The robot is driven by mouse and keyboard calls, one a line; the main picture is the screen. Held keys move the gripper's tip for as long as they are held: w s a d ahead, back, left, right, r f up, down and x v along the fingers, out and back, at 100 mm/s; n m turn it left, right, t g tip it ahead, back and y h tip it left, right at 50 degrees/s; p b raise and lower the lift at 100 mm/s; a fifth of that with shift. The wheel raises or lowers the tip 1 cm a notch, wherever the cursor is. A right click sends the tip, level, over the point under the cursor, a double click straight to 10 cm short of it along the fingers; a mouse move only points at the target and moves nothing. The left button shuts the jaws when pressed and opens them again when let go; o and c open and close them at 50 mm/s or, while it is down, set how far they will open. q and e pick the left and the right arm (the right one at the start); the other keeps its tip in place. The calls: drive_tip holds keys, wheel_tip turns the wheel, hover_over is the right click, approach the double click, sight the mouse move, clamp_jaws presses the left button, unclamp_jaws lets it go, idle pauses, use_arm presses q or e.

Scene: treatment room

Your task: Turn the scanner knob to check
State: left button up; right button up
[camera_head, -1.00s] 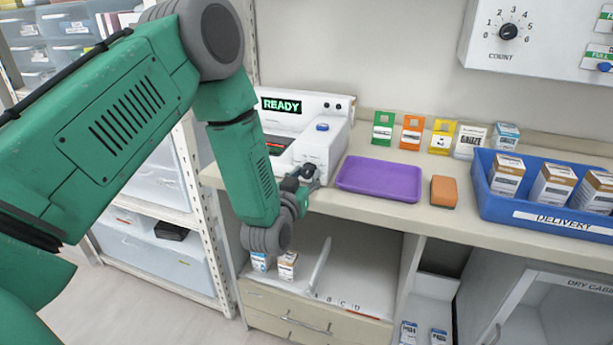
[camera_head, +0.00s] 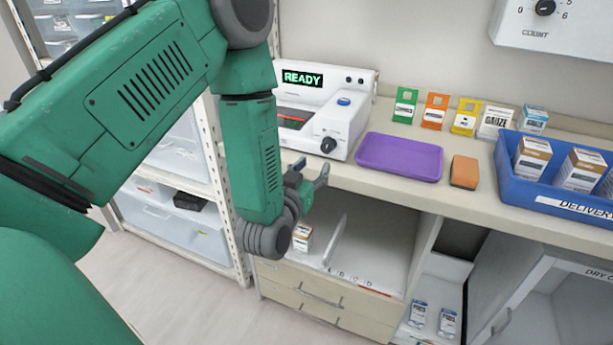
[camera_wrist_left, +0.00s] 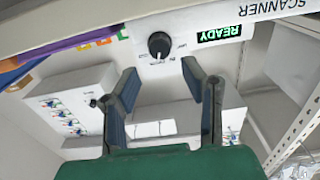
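The white scanner (camera_head: 349,84) stands at the left end of the counter, with a green READY on its display (camera_head: 302,78). Its black knob (camera_head: 328,145) is on the front face at the right; the head view shows it uncovered. My left gripper (camera_head: 312,174) is in front of and below the knob, apart from it. In the left wrist view, which is upside down, the open fingers (camera_wrist_left: 161,72) are empty and the knob (camera_wrist_left: 159,44) appears just past the tips, between them. The knob's pointer setting is too small to read. My right gripper is out of view.
A purple tray (camera_head: 399,158), an orange sponge (camera_head: 464,172) and a blue delivery bin (camera_head: 548,196) with boxes stand right of the scanner. Coloured cards and a gauze box (camera_head: 495,122) line the wall. An open shelf (camera_head: 375,235) lies below the counter.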

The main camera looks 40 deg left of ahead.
use_arm(q)
drive_tip(key=shift+v, duration=2.1)
drive_tip(key=shift+f, duration=0.1)
